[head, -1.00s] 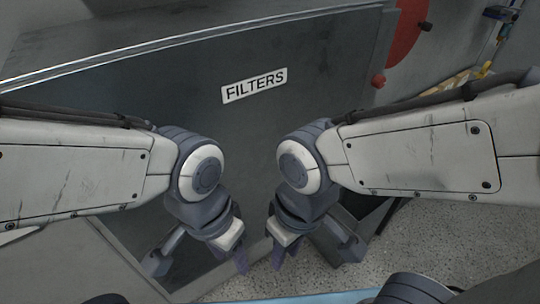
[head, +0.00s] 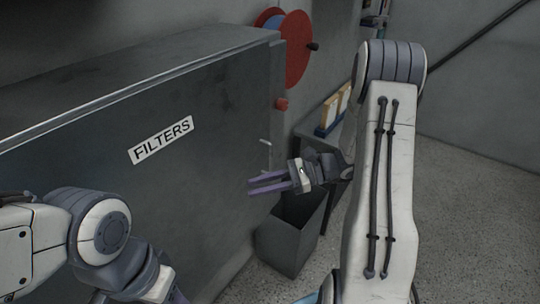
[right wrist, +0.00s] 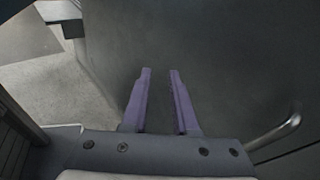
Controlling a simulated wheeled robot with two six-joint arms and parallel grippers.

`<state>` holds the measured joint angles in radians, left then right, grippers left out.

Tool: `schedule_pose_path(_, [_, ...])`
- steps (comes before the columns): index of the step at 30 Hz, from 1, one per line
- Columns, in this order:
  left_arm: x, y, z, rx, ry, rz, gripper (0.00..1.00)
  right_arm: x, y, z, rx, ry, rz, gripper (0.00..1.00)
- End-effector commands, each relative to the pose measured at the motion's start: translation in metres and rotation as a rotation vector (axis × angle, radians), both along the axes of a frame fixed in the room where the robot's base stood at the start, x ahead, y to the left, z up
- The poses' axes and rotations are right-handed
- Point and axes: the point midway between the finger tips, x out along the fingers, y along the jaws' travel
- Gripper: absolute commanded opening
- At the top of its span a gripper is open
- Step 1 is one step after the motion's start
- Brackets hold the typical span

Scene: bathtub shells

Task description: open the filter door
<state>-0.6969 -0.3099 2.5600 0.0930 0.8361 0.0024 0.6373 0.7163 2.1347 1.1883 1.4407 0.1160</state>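The filter door is a dark grey panel (head: 200,190) with a white label reading FILTERS (head: 160,139). It looks closed. A small metal handle (head: 265,146) sits near its right edge, and it also shows at the lower right of the right wrist view (right wrist: 284,127). My right gripper (head: 250,185) points left in front of the panel, just below the handle and apart from it. Its purple fingers (right wrist: 156,95) are parted with nothing between them. My left arm is at the lower left; its fingers are mostly cut off by the bottom edge.
A dark open bin (head: 292,235) stands on the floor below my right gripper. A red disc (head: 297,50) and a small red knob (head: 281,104) are near the cabinet's top right corner. A bench (head: 335,145) with small boxes stands behind. Speckled floor at right is clear.

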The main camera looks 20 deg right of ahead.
Motion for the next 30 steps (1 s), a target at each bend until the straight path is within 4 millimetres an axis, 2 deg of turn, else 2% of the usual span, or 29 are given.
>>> schedule_pose_path(1, [0.000,0.000,0.004,0.000,0.000,0.000,0.50,0.010,-0.034,-0.004,0.071,0.019,-0.137,0.27])
schedule_pose_path(4, [0.000,0.000,0.007,0.000,0.000,0.000,0.50,0.021,-0.089,-0.012,0.182,0.024,-0.348,0.27])
schedule_pose_path(7, [0.000,0.000,0.008,0.000,0.000,0.000,0.50,0.023,-0.127,-0.018,0.249,0.017,-0.485,0.27])
schedule_pose_path(10, [0.000,0.000,0.009,0.000,0.000,0.000,0.50,0.023,-0.145,-0.020,0.283,0.010,-0.551,0.27])
schedule_pose_path(14, [0.000,0.000,0.015,0.000,0.000,0.000,0.50,0.030,-0.143,-0.019,0.292,0.010,-0.564,0.27])
schedule_pose_path(24, [0.000,0.000,0.044,0.000,0.000,-0.005,0.50,0.076,-0.100,-0.018,0.287,0.012,-0.557,0.27])
schedule_pose_path(30, [0.000,0.000,0.054,0.000,-0.001,-0.007,0.50,0.096,-0.083,-0.020,0.287,0.010,-0.559,0.27])
